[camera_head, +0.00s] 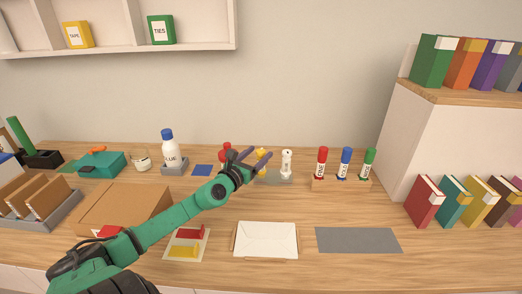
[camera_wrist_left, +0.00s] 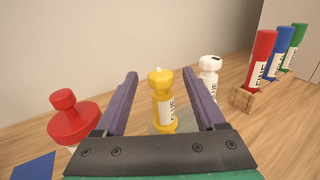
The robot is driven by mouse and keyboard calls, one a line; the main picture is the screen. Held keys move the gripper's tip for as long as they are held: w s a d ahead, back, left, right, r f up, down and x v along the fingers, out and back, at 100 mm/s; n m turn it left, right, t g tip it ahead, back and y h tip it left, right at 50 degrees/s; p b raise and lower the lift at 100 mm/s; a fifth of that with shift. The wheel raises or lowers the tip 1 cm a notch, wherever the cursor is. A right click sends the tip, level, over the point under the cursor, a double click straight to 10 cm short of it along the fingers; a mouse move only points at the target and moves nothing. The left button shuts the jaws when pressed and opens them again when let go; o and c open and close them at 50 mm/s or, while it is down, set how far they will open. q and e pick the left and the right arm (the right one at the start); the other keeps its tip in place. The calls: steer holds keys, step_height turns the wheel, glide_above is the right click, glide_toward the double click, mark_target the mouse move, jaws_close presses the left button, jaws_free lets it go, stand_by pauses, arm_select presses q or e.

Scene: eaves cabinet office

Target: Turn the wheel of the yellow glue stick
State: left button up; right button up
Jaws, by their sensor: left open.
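The yellow glue stick (camera_wrist_left: 162,106) stands upright between the two spread fingers of my left gripper (camera_wrist_left: 158,92) in the left wrist view, with clear space on both sides of it. Its rounded yellow top has a small pale tip, and a white label shows on its body. In the head view the yellow glue stick (camera_head: 262,156) shows just behind the fingers of my left gripper (camera_head: 255,155), which hide part of it. The gripper is open and empty. I cannot make out the wheel. My right gripper is not in view.
A red-topped object (camera_wrist_left: 68,118) stands close left of the gripper, and a white bottle (camera_wrist_left: 209,75) close right. Red, blue and green markers (camera_head: 345,162) stand in a wooden holder further right. A grey mat (camera_head: 358,240) lies clear at the front.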

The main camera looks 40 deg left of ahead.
arm_select(q)
steer(key=shift+w+a, duration=0.15)
steer(key=shift+w, duration=0.9)
jaws_close()
steer(key=shift+r+p, duration=0.15)
steer(key=shift+p, duration=0.35)
steer(key=n+y+p, duration=0.1)
steer(key=p, duration=0.2)
steer(key=n+g+y+p, duration=0.1)
steer(key=y+p, duration=0.1)
steer(key=p, duration=0.1)
steer(key=n+y+p, duration=0.1)
steer(key=p, duration=0.2)
steer(key=shift+r+n+y, duration=0.25)
steer(key=shift+n+y, duration=0.05)
steer(key=shift+y, duration=0.1)
steer(key=shift+f+n+g+y+p, duration=0.25)
steer(key=shift+n+g+y+p, duration=0.55)
steer(key=shift+y, duration=0.3)
steer(key=shift+f+n+g+y, duration=0.15)
steer(key=shift+n+g+y, duration=1)
steer(key=shift+y, duration=0.35)
steer(key=shift+s, duration=0.1)
jaws_free()
